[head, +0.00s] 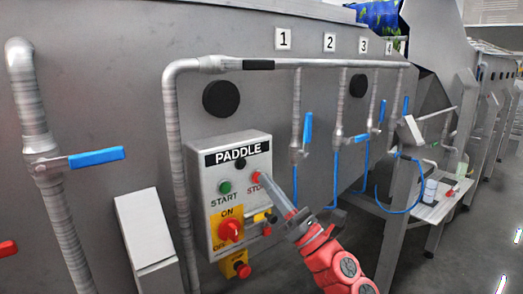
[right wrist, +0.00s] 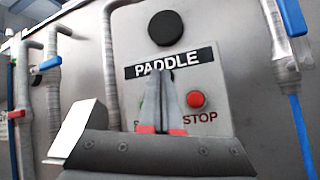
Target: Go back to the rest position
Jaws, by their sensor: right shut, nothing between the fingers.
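The grey control box (head: 200,180) labelled PADDLE is on the machine's front wall. It carries a green START button (head: 225,187), a red STOP button (head: 256,177) and a yellow and red ON/OFF switch (head: 230,229). My right gripper (head: 264,180) reaches in from the lower right, shut and empty, its fingertips by the STOP button. In the right wrist view the shut fingers (right wrist: 163,74) overlap the PADDLE label (right wrist: 170,62) and hide START; the STOP button (right wrist: 197,99) shows to their right. I cannot tell whether the tips touch the box. My left gripper is out of view.
A grey pipe (head: 185,150) runs up beside the box and across above it. Valves with blue handles (head: 90,158) stand left and right. A pale slanted box (head: 145,230) is at the lower left. A side shelf (head: 440,200) holds bottles. Open floor (head: 470,245) lies at the right.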

